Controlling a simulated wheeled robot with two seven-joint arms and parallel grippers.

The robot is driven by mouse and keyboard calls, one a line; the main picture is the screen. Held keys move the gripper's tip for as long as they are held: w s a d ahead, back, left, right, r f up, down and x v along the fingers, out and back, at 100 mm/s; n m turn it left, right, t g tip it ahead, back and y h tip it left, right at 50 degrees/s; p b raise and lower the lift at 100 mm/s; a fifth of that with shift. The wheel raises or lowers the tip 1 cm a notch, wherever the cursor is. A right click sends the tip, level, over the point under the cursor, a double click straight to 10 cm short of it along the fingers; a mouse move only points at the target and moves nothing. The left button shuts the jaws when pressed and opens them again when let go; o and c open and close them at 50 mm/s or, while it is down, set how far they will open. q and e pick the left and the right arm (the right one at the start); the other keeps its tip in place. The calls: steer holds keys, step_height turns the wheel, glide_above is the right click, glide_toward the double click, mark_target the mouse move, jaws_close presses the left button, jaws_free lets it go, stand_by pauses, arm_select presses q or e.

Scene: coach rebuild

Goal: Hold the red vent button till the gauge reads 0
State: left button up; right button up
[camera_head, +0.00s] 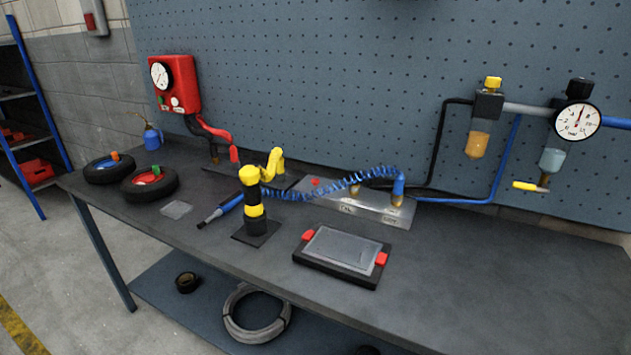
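A small red button (315,182) is on top of the metal manifold block (368,212) at the back middle of the bench; nothing touches it. A round white gauge (577,121) is on the air line at the right, its needle pointing up and slightly right; its numbers are too small to read. A second white gauge (160,75) is on the red wall box (181,84) at the left; its reading cannot be made out. Neither of my grippers is in view.
A coiled blue hose (315,190) runs from the yellow-and-black tool (252,205) to the manifold. A black tray with a grey panel (343,248) lies in front of it. The bench's right front is clear.

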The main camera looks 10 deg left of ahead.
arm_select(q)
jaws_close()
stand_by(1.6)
